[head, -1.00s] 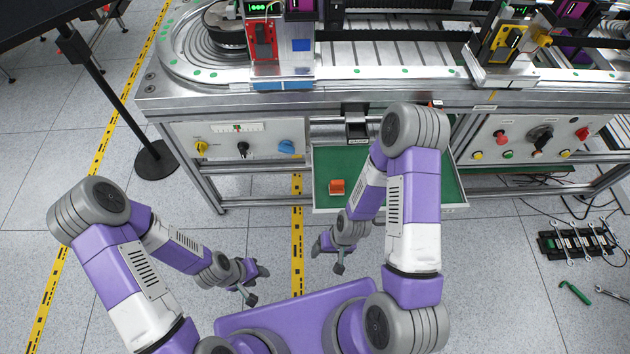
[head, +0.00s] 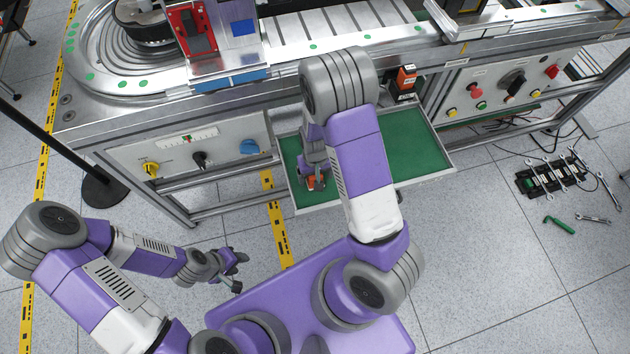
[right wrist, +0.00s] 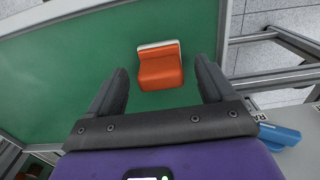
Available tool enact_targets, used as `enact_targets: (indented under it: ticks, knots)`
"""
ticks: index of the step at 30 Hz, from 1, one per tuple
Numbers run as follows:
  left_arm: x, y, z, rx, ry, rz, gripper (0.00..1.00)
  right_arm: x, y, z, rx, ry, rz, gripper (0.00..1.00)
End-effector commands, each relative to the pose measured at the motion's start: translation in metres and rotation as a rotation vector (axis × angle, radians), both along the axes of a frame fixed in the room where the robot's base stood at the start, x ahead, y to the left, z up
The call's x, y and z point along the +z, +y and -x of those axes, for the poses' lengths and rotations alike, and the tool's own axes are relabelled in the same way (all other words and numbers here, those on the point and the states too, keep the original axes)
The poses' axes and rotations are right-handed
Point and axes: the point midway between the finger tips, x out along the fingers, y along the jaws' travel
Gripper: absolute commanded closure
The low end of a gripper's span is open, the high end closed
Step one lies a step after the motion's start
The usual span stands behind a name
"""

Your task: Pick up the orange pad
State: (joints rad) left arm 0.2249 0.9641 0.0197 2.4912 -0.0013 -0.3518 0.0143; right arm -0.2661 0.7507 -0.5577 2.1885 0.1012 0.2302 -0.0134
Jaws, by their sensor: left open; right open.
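The orange pad (right wrist: 160,70) lies on the green floor of a shallow tray, with a pale strip along one edge. In the head view the orange pad (head: 316,182) is partly covered by my right gripper (head: 314,180). In the right wrist view my right gripper (right wrist: 158,90) is open, its two dark fingers on either side of the pad with gaps, the pad lying a little beyond the fingertips. I cannot tell its exact height above the tray. My left gripper (head: 238,270) is open and empty over the floor at the left.
The green tray (head: 420,140) has raised metal walls and juts out from the workbench. A control panel with knobs (head: 190,155) is left of it, and another panel (head: 510,85) right. Wrenches and a tool rack (head: 552,175) lie on the floor at right.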

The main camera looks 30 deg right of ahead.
Motion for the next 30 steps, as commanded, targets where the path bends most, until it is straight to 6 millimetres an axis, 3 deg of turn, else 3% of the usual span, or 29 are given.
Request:
enact_targets:
  ticks: [1, 3, 10, 22, 30]
  knots:
    - [-0.008, 0.0, -0.0002, 0.0, 0.0, 0.0, 0.57, -0.0131, 0.0, 0.0004, -0.001, 0.002, 0.001, 0.17]
    - [-0.011, 0.0, -0.0001, 0.0, 0.0, 0.0, 0.57, -0.0199, 0.0001, 0.0, -0.001, 0.0, 0.0, 0.17]
    - [-0.0096, 0.0, -0.0002, 0.0, 0.0, 0.0, 0.57, -0.02, 0.0005, -0.0004, 0.0, -0.001, -0.001, 0.17]
    - [-0.0096, 0.0, -0.0003, 0.0, -0.001, 0.0, 0.57, -0.0199, 0.0006, -0.0002, 0.0, -0.001, -0.001, 0.77]
    - [-0.0087, 0.0, -0.0002, 0.0, -0.001, 0.0, 0.57, -0.0181, 0.0005, -0.0004, 0.0, -0.001, -0.001, 0.77]
